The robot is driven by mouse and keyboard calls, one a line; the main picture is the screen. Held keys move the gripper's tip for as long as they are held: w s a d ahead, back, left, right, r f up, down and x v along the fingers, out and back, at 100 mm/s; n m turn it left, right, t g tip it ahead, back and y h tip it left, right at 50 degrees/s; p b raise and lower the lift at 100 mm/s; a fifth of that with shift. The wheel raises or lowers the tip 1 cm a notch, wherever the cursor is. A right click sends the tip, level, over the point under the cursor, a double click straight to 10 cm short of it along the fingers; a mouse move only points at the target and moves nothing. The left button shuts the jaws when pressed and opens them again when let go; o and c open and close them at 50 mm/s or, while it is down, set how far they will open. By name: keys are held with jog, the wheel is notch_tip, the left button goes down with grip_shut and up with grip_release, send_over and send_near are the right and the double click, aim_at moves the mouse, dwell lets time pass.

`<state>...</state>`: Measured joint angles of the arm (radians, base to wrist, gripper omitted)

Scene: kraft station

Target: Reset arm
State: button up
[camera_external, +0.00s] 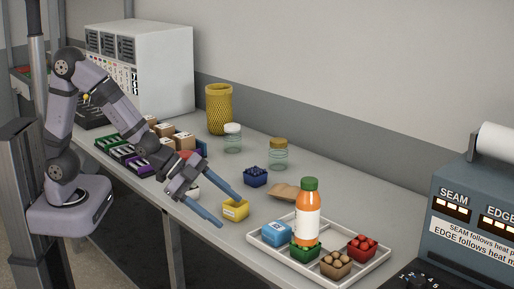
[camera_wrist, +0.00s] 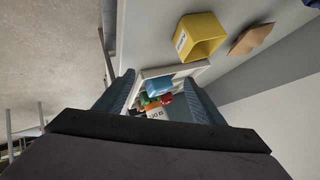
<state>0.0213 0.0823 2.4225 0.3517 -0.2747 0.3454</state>
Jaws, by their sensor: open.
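My gripper (camera_external: 229,206) is open and empty, its two blue-grey fingers spread apart above the front edge of the table. In the wrist view the fingers of my gripper (camera_wrist: 158,95) frame the far tray with nothing between them close by. A yellow box (camera_external: 235,211) stands on the table just beyond the fingers. It also shows at the upper part of the wrist view (camera_wrist: 203,38).
A white tray (camera_external: 356,275) at the front right holds an orange bottle (camera_external: 308,213), a blue box (camera_external: 276,233) and small filled containers. A dark blue container (camera_external: 256,176), a brown packet (camera_external: 286,191), glass jars (camera_external: 278,155) and a yellow basket (camera_external: 219,109) stand further back.

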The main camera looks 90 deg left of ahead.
jog(key=s+a+f+n+g+y+p, duration=0.1)
jog(key=s+n+g+p, duration=0.4)
jog(key=s, duration=1.9)
jog(key=a+f+n+g, duration=0.1)
jog(key=a+n+g, duration=0.1)
jog(key=g, duration=0.3)
jog(key=shift+s+a+n, duration=0.15)
jog(key=shift+n, duration=0.65)
